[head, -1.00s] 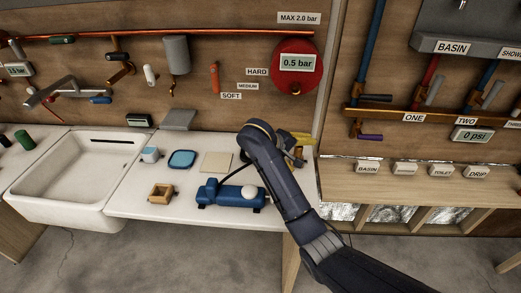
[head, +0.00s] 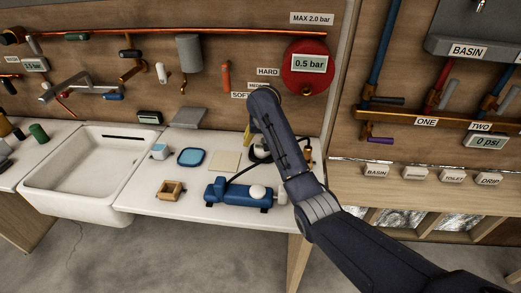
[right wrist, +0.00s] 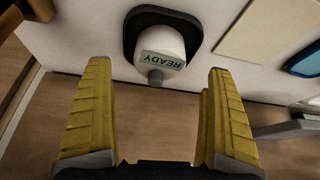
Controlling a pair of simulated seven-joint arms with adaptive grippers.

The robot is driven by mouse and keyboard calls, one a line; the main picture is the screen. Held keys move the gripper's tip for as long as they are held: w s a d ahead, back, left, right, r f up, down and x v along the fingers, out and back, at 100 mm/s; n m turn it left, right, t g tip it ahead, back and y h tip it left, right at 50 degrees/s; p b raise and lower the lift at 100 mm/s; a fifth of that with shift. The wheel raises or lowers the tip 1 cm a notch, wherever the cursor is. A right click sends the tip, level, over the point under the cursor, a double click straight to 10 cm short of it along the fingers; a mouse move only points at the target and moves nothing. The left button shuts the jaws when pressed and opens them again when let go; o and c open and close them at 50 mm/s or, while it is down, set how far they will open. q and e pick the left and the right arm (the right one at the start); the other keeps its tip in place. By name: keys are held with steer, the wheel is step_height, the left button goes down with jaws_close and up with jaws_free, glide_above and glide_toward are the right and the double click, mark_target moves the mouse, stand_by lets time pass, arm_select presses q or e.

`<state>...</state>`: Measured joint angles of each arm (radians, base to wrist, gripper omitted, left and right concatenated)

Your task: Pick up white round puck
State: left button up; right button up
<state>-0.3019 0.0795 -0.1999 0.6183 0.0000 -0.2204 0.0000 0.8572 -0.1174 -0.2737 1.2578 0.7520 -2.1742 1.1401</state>
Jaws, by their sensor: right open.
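A white rounded piece (right wrist: 160,48) with a READY label sits on a black pad (right wrist: 133,25) in the right wrist view. A white round knob-like piece (head: 257,191) also sits on top of the blue pump (head: 232,193) in the head view. I cannot tell for sure which of the two is the puck. My right gripper (right wrist: 157,67) is open and empty, its yellow fingers apart on either side of the READY piece's line, short of touching it. In the head view my right arm hides most of that gripper and the black pad's area.
A cream square (head: 225,161) and a blue tray (head: 190,157) lie on the white counter (head: 150,205). A small wooden box (head: 171,190) stands in front and a white sink (head: 85,175) at left. Pipes and a red gauge (head: 309,66) are on the wall behind.

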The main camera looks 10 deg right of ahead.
steer(key=shift+x, duration=2.8)
steer(key=c, duration=1.4)
steer(key=shift+o, duration=0.2)
steer(key=shift+r, duration=0.15)
step_height(320, 180, up, 20)
